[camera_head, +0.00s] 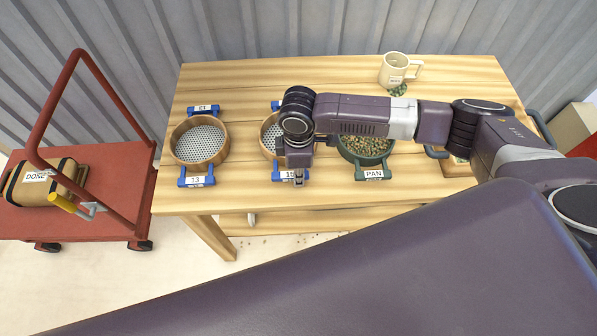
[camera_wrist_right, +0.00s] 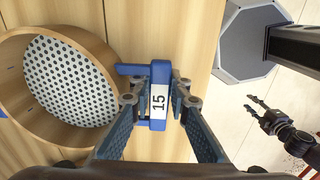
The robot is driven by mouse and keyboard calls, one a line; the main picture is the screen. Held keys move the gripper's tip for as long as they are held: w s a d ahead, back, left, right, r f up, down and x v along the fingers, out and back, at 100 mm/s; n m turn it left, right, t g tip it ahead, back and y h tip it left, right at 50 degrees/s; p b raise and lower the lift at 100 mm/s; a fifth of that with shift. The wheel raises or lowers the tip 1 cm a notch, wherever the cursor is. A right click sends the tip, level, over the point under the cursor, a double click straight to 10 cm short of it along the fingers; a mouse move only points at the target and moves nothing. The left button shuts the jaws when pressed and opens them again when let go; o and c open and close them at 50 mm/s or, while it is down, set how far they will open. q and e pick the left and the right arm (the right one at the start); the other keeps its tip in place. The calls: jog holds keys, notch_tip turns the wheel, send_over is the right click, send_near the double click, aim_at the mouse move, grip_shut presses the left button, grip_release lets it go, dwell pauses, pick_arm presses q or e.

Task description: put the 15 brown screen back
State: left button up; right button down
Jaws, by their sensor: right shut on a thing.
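The 15 screen is a round brown wooden sieve (camera_head: 268,146) with a perforated metal bottom and blue handles, one at the back and one at the front. It sits on the table between the 13 screen and the green pan, partly hidden by my right arm. My right gripper (camera_head: 298,180) is shut on its front blue handle, labelled 15. The right wrist view shows the fingers on both sides of the handle (camera_wrist_right: 158,95) and the sieve (camera_wrist_right: 70,82) to the left. My left gripper (camera_wrist_right: 250,104) shows at the right of the wrist view, apparently open and empty.
The 13 screen (camera_head: 200,168) stands to the left on the wooden table (camera_head: 240,85). The green pan (camera_head: 364,158) holds beans. A cream mug (camera_head: 395,70) stands at the back. A red cart (camera_head: 120,175) carries a DONE sack (camera_head: 60,185).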

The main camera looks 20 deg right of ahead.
jog(key=c, duration=1.7)
grip_release()
jog(key=shift+c, duration=0.2)
notch_tip(320, 180, up, 12)
jog(key=shift+s, duration=0.1)
